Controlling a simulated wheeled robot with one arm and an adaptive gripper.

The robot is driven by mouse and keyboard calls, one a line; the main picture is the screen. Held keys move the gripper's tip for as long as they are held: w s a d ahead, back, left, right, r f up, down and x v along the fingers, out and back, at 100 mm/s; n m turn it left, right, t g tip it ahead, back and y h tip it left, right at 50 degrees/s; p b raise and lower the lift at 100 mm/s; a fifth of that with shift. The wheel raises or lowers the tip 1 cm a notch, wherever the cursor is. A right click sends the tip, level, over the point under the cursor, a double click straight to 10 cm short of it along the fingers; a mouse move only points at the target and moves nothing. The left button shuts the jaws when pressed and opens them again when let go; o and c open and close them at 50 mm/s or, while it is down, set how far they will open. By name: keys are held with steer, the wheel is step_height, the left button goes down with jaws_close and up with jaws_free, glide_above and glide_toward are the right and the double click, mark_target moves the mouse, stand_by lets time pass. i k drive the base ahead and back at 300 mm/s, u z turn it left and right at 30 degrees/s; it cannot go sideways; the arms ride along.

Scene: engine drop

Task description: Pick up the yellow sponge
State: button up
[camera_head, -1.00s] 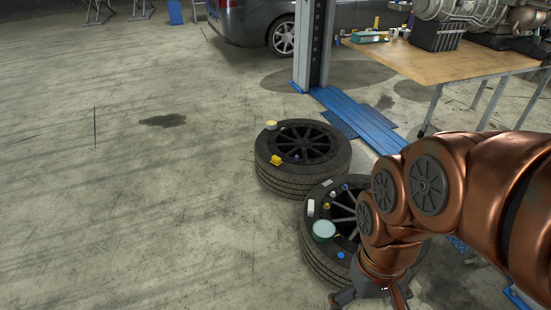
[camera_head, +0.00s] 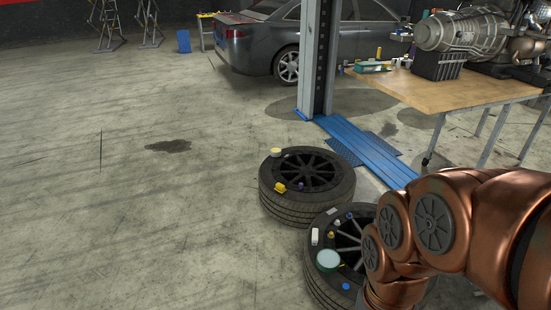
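A small bright yellow block (camera_head: 280,188), which looks like the yellow sponge, lies on the left edge of the farther tyre (camera_head: 290,207). It is too small to make out its texture. My copper arm reaches down at the right, over part of the nearer tyre (camera_head: 322,285). My gripper is below the bottom edge of the picture, so its state is hidden.
A pale yellow round item (camera_head: 276,152) sits on the farther tyre's back rim. The nearer tyre carries a round green-rimmed container (camera_head: 328,260), a white item (camera_head: 315,237) and several small things. A workbench (camera_head: 440,92) stands behind right; open floor (camera_head: 130,220) lies left.

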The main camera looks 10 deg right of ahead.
mark_target(280, 188)
steer(key=u, duration=0.45)
steer(key=i, duration=1.2)
steer(key=u, duration=0.45)
steer(key=i, duration=1.65)
steer(key=z, duration=0.65)
steer(key=i, duration=0.75)
steer(key=z, duration=0.3)
